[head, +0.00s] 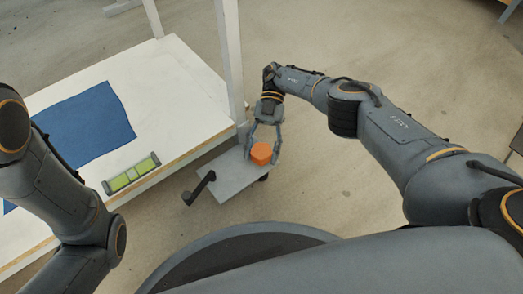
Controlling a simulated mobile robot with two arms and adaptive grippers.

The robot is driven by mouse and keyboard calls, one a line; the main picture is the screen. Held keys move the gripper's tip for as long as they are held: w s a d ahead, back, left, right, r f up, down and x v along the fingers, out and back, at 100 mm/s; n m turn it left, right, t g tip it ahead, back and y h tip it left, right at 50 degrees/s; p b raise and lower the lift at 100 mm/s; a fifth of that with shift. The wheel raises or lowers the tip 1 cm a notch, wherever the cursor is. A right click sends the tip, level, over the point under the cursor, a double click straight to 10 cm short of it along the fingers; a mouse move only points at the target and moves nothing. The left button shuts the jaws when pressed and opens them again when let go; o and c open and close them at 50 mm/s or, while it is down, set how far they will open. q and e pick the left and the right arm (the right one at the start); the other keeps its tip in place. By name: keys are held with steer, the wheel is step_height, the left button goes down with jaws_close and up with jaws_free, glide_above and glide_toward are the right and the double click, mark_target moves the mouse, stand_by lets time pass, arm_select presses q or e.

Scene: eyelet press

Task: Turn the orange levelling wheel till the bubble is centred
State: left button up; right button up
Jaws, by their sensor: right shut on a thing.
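The orange levelling wheel (261,154) sits at the right end of a small grey plate beside the white table's corner. My right gripper (263,150) reaches down to it from above, with its fingers on either side of the wheel, shut on it. A green spirit level (131,173) lies on the white table to the left. Its bubble is too small to make out. My left arm comes in at the left edge, and its gripper is out of the picture.
The small grey plate (228,178) carries a black crank-like handle (199,188) at its left. A blue cloth (84,125) lies on the white table (165,75). A white post (231,60) rises close behind the wheel. The floor to the right is clear.

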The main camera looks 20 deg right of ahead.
mark_target(261, 151)
steer(key=shift+s+a, duration=0.1)
steer(key=shift+a, duration=0.05)
steer(key=o, duration=1.2)
steer(key=shift+c, duration=0.2)
steer(key=shift+r, duration=0.45)
step_height(261, 151, up, 9)
steer(key=shift+r, duration=0.1)
